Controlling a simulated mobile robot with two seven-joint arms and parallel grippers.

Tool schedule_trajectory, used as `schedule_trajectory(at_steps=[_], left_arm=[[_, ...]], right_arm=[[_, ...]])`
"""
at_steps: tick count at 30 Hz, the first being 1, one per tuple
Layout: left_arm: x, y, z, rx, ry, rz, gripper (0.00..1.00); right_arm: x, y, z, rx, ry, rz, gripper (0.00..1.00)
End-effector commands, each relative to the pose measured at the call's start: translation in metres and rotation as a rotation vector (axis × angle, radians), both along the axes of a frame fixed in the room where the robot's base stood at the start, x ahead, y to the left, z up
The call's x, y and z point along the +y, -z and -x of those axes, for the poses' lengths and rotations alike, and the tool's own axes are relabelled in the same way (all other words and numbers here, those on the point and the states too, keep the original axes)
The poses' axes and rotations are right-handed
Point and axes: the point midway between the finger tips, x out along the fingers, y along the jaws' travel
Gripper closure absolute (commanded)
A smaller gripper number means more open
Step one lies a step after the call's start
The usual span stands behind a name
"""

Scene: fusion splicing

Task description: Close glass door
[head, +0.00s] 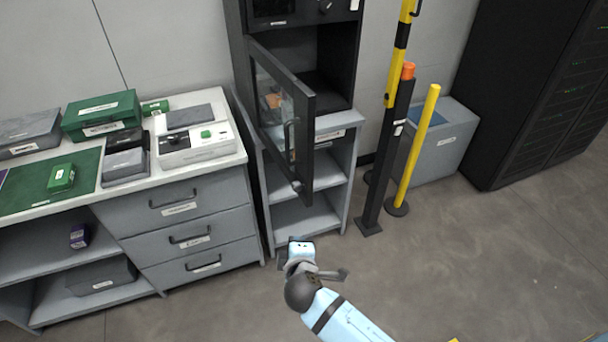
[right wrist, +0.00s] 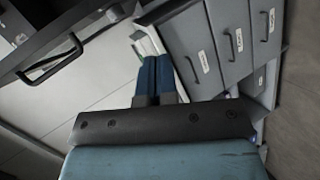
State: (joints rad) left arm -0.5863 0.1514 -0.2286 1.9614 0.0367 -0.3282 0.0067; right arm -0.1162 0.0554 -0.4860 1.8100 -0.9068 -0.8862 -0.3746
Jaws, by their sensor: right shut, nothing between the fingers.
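The glass door (head: 304,148) has a dark frame and a clear pane. It hangs open from the left side of the black cabinet (head: 342,65), swung out toward me. Its handle (head: 289,140) is on the door's face, and a dark frame with a handle (right wrist: 50,62) shows at upper left in the right wrist view. My right gripper (head: 299,246) is below and in front of the door's lower corner, apart from it. Its blue fingers (right wrist: 155,78) are together and empty in the right wrist view. My left gripper is not in view.
A grey shelf unit (head: 350,125) stands under the cabinet. A drawer bench (head: 230,165) with boxes and devices is at left. Black and yellow posts (head: 418,145) and a grey bin (head: 450,150) stand at right. The floor (head: 460,250) at front right is clear.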

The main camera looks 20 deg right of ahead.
Motion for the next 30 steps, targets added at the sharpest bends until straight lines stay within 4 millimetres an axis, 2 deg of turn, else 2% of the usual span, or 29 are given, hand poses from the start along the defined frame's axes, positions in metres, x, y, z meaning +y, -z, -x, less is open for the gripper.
schedule_trajectory(at_steps=[1,3,6,10,17,27,30], left_arm=[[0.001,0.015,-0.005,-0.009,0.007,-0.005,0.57],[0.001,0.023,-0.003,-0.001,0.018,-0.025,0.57],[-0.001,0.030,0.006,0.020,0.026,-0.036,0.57],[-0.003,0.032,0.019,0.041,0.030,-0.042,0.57],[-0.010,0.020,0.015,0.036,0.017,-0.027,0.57],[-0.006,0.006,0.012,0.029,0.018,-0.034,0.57],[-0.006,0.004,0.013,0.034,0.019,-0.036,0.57]], right_arm=[[0.014,-0.014,-0.022,-0.061,0.017,0.092,1.00],[0.032,-0.043,-0.039,-0.144,0.060,0.170,1.00],[0.049,-0.077,-0.053,-0.242,0.115,0.252,1.00],[0.061,-0.103,-0.059,-0.319,0.157,0.292,1.00],[0.054,-0.111,-0.078,-0.338,0.166,0.299,1.00],[0.023,-0.110,-0.143,-0.335,0.166,0.298,1.00],[0.010,-0.109,-0.153,-0.334,0.165,0.299,1.00]])
